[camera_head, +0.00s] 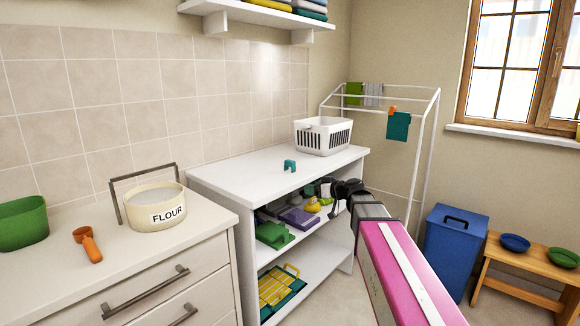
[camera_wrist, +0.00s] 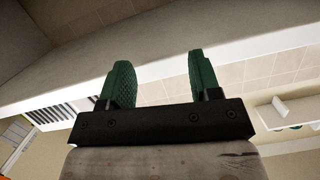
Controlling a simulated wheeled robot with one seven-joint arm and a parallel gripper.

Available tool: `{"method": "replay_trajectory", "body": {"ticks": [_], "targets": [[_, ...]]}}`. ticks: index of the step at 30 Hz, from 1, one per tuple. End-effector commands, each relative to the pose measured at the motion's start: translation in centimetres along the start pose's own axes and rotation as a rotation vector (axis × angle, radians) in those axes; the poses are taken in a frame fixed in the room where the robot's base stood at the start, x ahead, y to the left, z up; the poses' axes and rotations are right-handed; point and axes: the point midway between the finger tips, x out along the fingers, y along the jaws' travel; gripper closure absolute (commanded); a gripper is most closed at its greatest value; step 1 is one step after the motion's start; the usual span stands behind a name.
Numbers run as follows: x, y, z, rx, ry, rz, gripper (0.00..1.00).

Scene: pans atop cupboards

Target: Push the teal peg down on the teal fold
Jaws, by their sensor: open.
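A small teal peg (camera_head: 289,166) stands on the white top of the shelf unit (camera_head: 250,183). A teal cloth (camera_head: 398,126) hangs folded over a rail of the white drying rack (camera_head: 429,120), with an orange peg (camera_head: 392,110) at its top edge. My gripper (camera_head: 324,187) is at the front of the shelf unit, near the height of its top and to the right of the teal peg. In the wrist view its two green fingers (camera_wrist: 158,65) are apart with nothing between them. The teal peg and the teal cloth do not show there.
A white basket (camera_head: 322,136) stands on the back right of the shelf top. The shelf below holds a green item (camera_head: 275,234), a purple item (camera_head: 299,217) and yellow things. A blue bin (camera_head: 453,243) and a wooden bench (camera_head: 530,262) stand at the right.

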Motion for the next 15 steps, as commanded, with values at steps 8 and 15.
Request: {"method": "replay_trajectory", "body": {"ticks": [8, 15], "targets": [[0.2, 1.2, -7.1, -0.119, 0.204, 0.022, 0.43], [1.9, 1.3, -8.0, -0.128, 0.219, 0.024, 0.43]]}}
